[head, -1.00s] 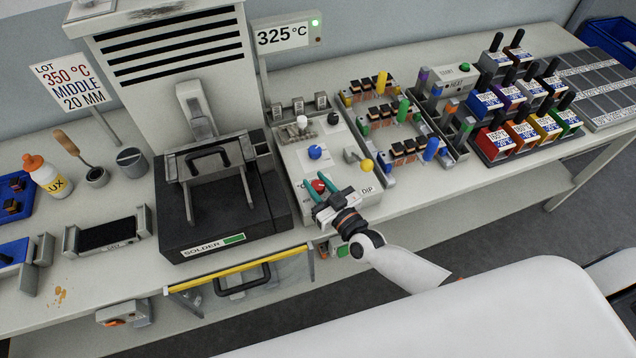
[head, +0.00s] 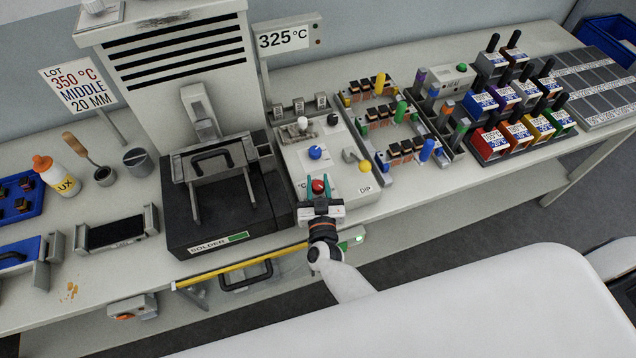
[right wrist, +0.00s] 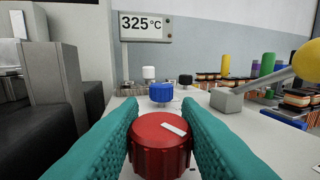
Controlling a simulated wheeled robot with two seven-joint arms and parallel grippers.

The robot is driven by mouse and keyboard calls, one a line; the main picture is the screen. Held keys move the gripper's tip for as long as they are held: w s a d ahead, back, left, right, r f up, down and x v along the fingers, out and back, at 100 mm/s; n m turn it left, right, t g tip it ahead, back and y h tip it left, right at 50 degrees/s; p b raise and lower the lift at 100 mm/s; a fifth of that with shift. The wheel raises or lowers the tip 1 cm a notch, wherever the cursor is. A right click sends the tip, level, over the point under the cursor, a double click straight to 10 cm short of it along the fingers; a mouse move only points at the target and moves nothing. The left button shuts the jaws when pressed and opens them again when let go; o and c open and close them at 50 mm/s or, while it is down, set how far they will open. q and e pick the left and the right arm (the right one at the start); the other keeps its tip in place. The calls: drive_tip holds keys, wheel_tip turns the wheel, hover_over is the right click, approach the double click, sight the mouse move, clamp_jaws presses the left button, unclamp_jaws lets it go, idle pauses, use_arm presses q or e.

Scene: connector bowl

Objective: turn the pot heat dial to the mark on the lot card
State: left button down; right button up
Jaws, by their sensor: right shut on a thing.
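The red heat dial (head: 318,186) sits at the front of the control box (head: 350,197). My right gripper (head: 318,193) is shut on the dial from the front, one finger on each side. In the right wrist view the red dial (right wrist: 160,146) lies between the teal fingers, its white pointer line slanting. Its scale is hidden. My left gripper is not in view.
The black solder pot (head: 225,225) stands just left of the dial. A blue knob (head: 315,152) and a yellow-tipped lever (head: 365,167) are close behind it. Racks of coloured parts (head: 390,115) fill the bench to the right.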

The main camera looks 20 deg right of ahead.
idle(0.4)
drive_tip(key=o, duration=1)
drive_tip(key=shift+c, duration=0.2)
